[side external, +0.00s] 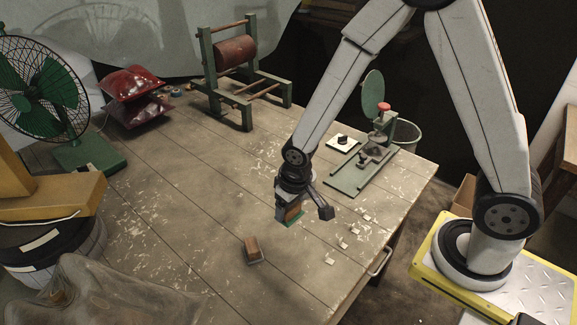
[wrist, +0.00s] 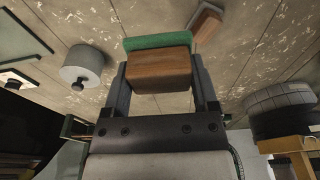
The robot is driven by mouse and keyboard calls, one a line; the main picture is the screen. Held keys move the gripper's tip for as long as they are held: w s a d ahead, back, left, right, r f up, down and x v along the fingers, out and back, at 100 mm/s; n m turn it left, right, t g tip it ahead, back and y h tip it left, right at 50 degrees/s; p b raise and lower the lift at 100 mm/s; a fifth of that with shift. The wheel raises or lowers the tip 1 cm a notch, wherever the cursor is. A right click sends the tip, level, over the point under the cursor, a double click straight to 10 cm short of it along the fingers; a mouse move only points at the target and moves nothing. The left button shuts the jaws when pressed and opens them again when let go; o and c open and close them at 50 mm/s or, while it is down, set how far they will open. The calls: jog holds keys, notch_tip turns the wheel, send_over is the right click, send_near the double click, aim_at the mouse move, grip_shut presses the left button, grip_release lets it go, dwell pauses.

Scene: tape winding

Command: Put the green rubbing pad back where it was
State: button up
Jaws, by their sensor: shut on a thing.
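The green rubbing pad is a brown wooden block with a green face. My gripper (side external: 291,210) is shut on its wooden part, and the green face (side external: 294,219) points down at the table. In the wrist view the pad's wooden back (wrist: 160,70) sits between both fingers, with the green layer (wrist: 158,42) on its far side. The pad appears to be held above the table; the exact gap is unclear. A second brown block (side external: 253,249) lies on the table, nearer the front; it also shows in the wrist view (wrist: 207,22).
Several small pale pieces (side external: 343,243) lie right of my gripper near the table edge. A winding frame (side external: 236,70), red cushions (side external: 134,95) and a fan (side external: 45,90) are farther left.

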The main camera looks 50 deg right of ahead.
jog(key=shift+s+a+r, duration=0.15)
jog(key=shift+s, duration=0.15)
jog(key=shift+w, duration=0.1)
jog(key=w+a+f, duration=0.1)
jog(key=w+f, duration=0.3)
jog(key=w, duration=0.5)
send_near(247, 226)
jog(key=shift+s+f, duration=0.25)
jog(key=shift+f, duration=0.4)
jog(key=shift+w+f, duration=0.55)
jog(key=shift+f, duration=0.05)
jog(key=shift+w+f, duration=0.15)
jog(key=shift+f, duration=0.05)
jog(key=shift+w+f, duration=0.15)
jog(key=shift+f, duration=1.45)
